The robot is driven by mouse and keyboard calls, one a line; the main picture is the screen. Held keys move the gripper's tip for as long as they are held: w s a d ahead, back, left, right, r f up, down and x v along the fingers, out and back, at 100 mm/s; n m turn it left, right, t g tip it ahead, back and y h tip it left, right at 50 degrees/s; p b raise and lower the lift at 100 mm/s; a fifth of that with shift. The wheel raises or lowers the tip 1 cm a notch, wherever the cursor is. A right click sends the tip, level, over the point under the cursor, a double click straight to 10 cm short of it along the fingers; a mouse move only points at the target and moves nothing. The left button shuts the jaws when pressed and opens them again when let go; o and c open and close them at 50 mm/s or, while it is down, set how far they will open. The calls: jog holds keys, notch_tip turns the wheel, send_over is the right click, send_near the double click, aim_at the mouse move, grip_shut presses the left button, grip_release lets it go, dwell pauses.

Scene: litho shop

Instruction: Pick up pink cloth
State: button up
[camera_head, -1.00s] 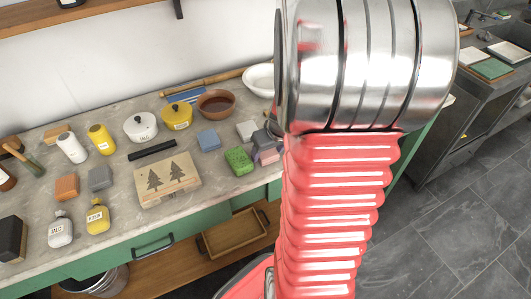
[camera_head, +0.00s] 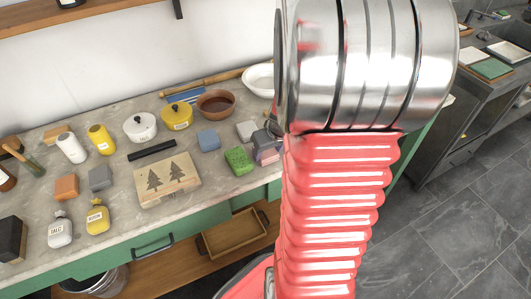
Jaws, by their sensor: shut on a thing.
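The pink cloth (camera_head: 267,156) is a small, folded-looking mauve-pink block at the right end of the worktop, just right of the green cloth. My arm covers its right side. My gripper (camera_head: 264,139) shows only as a small grey part at the left edge of my arm, right at the cloth. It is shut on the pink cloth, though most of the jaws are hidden. The cloth appears at worktop level; I cannot tell whether it touches the top.
Close by are a green cloth (camera_head: 239,160), a grey block (camera_head: 247,131) and a blue block (camera_head: 208,139). A brown bowl (camera_head: 216,103), a white bowl (camera_head: 259,78) and lidded pots stand behind. A tree-printed stone (camera_head: 168,181) lies left.

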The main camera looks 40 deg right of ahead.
aim_at(268, 153)
jog(key=shift+r, duration=0.1)
notch_tip(268, 153, up, 10)
dwell(0.7)
dwell(0.3)
